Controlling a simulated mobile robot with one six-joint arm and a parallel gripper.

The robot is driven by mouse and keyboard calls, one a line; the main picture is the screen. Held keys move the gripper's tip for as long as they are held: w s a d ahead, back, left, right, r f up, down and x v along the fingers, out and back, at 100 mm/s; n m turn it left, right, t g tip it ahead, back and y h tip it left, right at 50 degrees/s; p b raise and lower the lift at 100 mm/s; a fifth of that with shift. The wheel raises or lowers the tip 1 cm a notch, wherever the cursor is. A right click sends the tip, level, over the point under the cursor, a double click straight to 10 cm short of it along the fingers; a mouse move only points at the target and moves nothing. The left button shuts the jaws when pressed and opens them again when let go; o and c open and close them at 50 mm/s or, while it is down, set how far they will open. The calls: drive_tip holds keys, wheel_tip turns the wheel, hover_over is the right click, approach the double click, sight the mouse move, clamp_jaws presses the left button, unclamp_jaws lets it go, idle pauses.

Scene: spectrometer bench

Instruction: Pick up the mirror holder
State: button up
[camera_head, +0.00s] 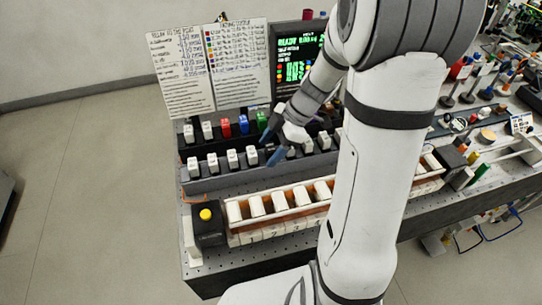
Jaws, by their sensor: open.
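My gripper (271,146) is at the end of my white arm, over the back rows of holders on the bench. Its two dark fingers are apart, with nothing seen between them. The fingers are close to the white-topped blocks, and I cannot tell whether they touch any. I cannot make out for certain which thing is the mirror holder. Small posts on black bases, such as one post (447,100), stand at the far right of the bench, away from my gripper. My arm hides the middle of the bench.
A front rack (290,212) of white blocks runs along the bench, beside a black box with a yellow button (206,214). Behind the rows stand two written boards (182,70) and a dark screen (291,72). Coloured blocks, including a red one (226,128), stand in the back row.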

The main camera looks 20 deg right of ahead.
drive_tip(key=shift+f, duration=0.1)
drive_tip(key=c, duration=1.1)
drive_tip(key=shift+o, duration=0.2)
